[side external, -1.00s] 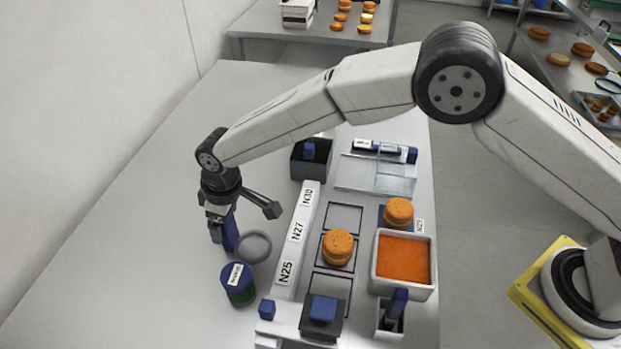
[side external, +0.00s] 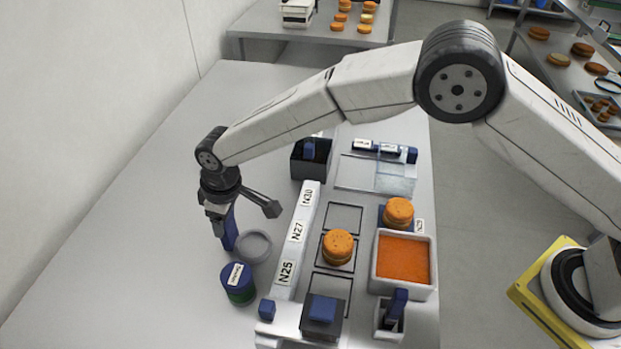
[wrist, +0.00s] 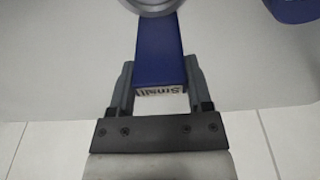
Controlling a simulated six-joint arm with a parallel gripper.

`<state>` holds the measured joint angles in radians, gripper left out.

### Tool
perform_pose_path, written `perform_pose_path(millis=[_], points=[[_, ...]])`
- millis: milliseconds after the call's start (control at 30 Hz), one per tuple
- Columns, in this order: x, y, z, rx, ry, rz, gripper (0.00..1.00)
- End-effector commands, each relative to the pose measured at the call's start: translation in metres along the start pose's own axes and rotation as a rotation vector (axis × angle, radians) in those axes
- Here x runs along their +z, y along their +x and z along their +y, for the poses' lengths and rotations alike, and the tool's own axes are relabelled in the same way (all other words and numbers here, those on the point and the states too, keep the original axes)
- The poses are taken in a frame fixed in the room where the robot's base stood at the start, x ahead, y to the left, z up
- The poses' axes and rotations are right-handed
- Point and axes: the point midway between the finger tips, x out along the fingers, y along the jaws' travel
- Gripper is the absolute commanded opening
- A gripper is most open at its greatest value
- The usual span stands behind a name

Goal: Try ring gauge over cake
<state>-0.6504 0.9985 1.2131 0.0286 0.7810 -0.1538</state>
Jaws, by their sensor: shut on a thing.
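My gripper (side external: 224,226) is shut on the blue handle (side external: 231,238) of the grey ring gauge (side external: 254,246), left of the labelled rail. In the wrist view my gripper (wrist: 161,75) has one finger on each side of the handle (wrist: 160,50), whose end label seems to read "Small". The ring (wrist: 155,4) is cut off at the top there. An orange filled cake (side external: 338,247) sits in the middle outlined square, right of the rail. Another cake (side external: 398,212) sits on a blue pad further right. The ring is apart from both cakes and looks low over or on the table.
A white rail (side external: 295,240) marked N25, N27, N30 stands between ring and cakes. A blue-green jar (side external: 238,284) is close in front of the ring. A white tub (side external: 428,291) of orange filling, dark bin (side external: 297,165) and clear plate (side external: 396,184) stand around. The table's left is free.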

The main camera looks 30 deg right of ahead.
Motion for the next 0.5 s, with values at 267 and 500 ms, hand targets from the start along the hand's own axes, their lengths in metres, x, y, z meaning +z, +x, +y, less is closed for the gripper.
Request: perform_pose_path(millis=[267,500], points=[[-0.002,-0.014,0.0,0.0,0.0,0.001,0.27],[-0.004,-0.028,0.0,0.0,0.0,0.001,0.27]])
